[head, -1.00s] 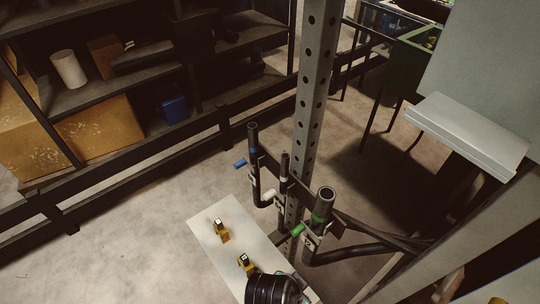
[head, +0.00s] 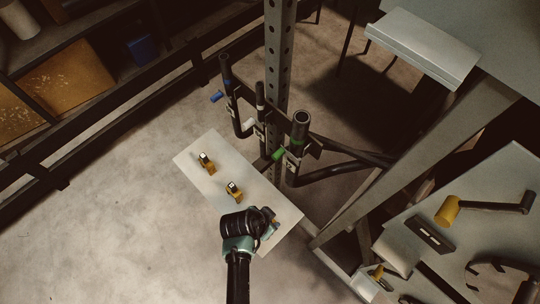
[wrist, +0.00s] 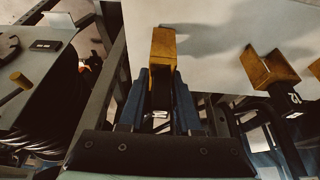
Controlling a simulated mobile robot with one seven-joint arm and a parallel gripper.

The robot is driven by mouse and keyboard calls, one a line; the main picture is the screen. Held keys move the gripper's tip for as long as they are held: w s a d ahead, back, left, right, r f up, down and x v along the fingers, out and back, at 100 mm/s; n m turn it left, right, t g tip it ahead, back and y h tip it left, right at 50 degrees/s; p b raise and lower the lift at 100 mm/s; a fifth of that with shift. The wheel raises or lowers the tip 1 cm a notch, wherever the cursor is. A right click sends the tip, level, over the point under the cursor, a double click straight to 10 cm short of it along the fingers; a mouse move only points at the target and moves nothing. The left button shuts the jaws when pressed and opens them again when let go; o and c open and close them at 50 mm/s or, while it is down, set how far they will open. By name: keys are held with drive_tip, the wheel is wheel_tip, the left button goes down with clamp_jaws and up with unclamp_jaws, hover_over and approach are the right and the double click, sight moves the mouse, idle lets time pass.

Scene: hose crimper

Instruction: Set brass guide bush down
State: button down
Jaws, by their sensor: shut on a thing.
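My gripper (head: 268,220) is at the near right part of a pale board (head: 218,150) in the head view. In the wrist view its two blue fingers (wrist: 162,80) are shut on a dark piece with a small pale mark, between a yellow-brown block (wrist: 162,44) and my palm. A similar yellow-brown block with a dark marked part (wrist: 268,68) stands to the right.
Two yellow pieces with dark tops (head: 207,163) (head: 234,191) stand in line on the board. A steel post (head: 279,45) with upright black tubes (head: 300,125) rises behind it. Floor is open left.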

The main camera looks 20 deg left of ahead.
drive_tip(key=shift+f, duration=0.2)
drive_tip(key=shift+f, duration=0.2)
drive_tip(key=c, duration=0.6)
unclamp_jaws()
drive_tip(key=shift+r, duration=0.1)
drive_tip(key=shift+r, duration=0.2)
drive_tip(key=v, duration=1.1)
drive_tip(key=shift+s+r+p, duration=0.2)
drive_tip(key=shift+r+p, duration=0.1)
drive_tip(key=shift+r, duration=0.05)
